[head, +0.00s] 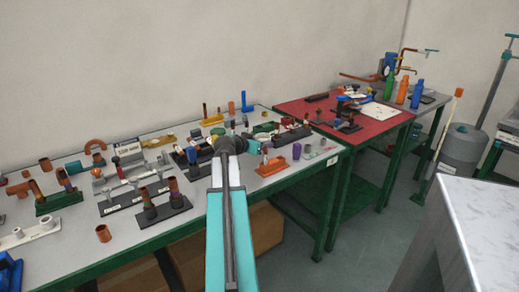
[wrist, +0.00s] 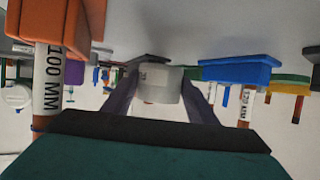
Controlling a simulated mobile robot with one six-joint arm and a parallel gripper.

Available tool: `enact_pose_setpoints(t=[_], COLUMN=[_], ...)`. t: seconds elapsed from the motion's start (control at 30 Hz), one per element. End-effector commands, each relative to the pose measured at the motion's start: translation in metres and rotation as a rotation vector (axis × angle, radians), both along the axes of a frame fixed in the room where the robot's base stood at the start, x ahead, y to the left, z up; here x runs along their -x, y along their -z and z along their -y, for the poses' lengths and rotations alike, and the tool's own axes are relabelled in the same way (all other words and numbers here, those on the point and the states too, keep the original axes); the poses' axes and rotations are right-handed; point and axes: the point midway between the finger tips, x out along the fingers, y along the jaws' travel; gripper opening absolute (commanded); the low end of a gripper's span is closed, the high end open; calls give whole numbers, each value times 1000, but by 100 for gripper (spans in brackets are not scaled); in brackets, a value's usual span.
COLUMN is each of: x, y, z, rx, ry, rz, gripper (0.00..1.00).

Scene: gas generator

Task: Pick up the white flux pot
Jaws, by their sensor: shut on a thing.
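The white flux pot (wrist: 162,83) is a small pale cylinder with faint dark marks on its side. In the wrist view it sits between the two dark fingers of my gripper (wrist: 160,92), one on each side. My gripper is shut on it. In the head view my gripper (head: 262,149) is over the right part of the grey bench, and the pot cannot be made out clearly there. I cannot tell whether the pot still touches the bench.
The grey bench (head: 133,238) is crowded with copper fittings and stands. Close to the gripper are an orange block (head: 271,166) and a purple cup (head: 296,151). A blue block (wrist: 240,72) shows in the wrist view. A red-topped table (head: 378,131) stands to the right.

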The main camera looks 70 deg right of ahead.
Motion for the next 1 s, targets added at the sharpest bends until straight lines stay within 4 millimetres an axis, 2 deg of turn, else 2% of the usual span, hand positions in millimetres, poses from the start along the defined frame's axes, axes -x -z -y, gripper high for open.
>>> enact_pose_setpoints(t=[0.3,0.5,1.0], x=[0,0,0], y=[-47,-66,-72], z=[1,1,0], rx=[2,2,0], ry=[0,0,0], rz=[2,1,0], gripper=[26,26,26])
